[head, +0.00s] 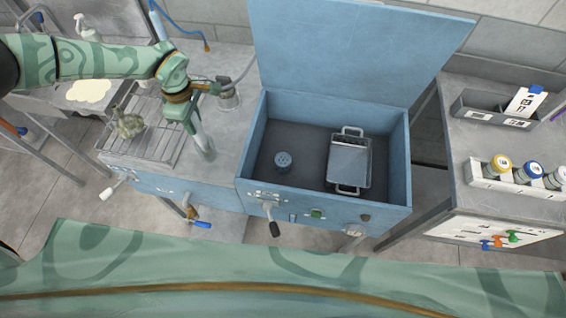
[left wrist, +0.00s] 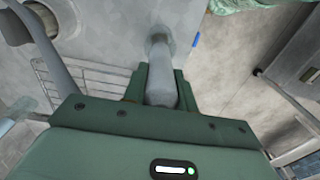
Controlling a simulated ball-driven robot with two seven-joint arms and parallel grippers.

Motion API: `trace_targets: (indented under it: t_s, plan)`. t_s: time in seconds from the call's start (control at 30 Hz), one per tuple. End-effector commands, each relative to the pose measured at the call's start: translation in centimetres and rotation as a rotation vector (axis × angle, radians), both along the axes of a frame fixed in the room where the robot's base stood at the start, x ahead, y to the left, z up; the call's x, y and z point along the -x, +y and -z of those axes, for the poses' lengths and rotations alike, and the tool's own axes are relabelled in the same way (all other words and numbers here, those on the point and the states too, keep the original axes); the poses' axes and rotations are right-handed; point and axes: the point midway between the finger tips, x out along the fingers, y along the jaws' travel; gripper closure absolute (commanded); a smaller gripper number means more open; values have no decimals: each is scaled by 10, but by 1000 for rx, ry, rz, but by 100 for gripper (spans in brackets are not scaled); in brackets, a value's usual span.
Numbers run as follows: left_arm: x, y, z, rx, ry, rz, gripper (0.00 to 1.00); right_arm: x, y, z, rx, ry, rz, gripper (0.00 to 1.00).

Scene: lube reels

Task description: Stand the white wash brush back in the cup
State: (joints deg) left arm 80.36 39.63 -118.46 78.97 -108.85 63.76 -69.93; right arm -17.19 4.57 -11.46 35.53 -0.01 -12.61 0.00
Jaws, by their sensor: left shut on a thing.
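My left gripper (head: 195,128) is shut on the white wash brush and holds it over the counter left of the blue washer. The pale brush (head: 204,148) hangs down from the fingers, its lower end near the counter; I cannot tell if it touches. In the left wrist view the brush's grey handle (left wrist: 160,85) sits between the two green fingers. A small grey metal cup (head: 229,98) stands behind and to the right of the gripper, apart from the brush. Part of the cup is hidden by the gripper. My right gripper is not in view.
A wire rack (head: 150,140) with a greenish lumpy part (head: 129,124) lies left of the gripper. The open blue washer (head: 258,150) holds a basket (head: 348,165) and a round blue-grey part (head: 283,161). A thin grey rod (head: 245,68) rises near the cup.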

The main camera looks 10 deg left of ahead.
Motion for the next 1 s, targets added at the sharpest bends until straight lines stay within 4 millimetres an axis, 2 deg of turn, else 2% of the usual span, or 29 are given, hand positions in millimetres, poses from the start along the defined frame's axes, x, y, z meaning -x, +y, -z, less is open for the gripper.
trace_targets:
  t_s: [0.33, 0.37, 0.43, 0.77, 0.87, 1.0]
  plan:
    - [0, 0, 7, 0, -1, 0, 100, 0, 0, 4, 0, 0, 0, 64]
    - [0, 0, 7, 0, -1, 0, 67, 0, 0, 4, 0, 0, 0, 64]
    - [0, 0, 7, 0, -1, 0, 48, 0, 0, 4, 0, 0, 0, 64]
    - [0, 0, 4, 0, -1, 0, 47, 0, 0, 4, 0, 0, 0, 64]
    - [-1, 0, -7, 0, -3, 0, 47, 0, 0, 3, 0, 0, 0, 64]
    - [-2, 0, -38, 1, -6, 0, 47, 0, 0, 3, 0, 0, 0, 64]
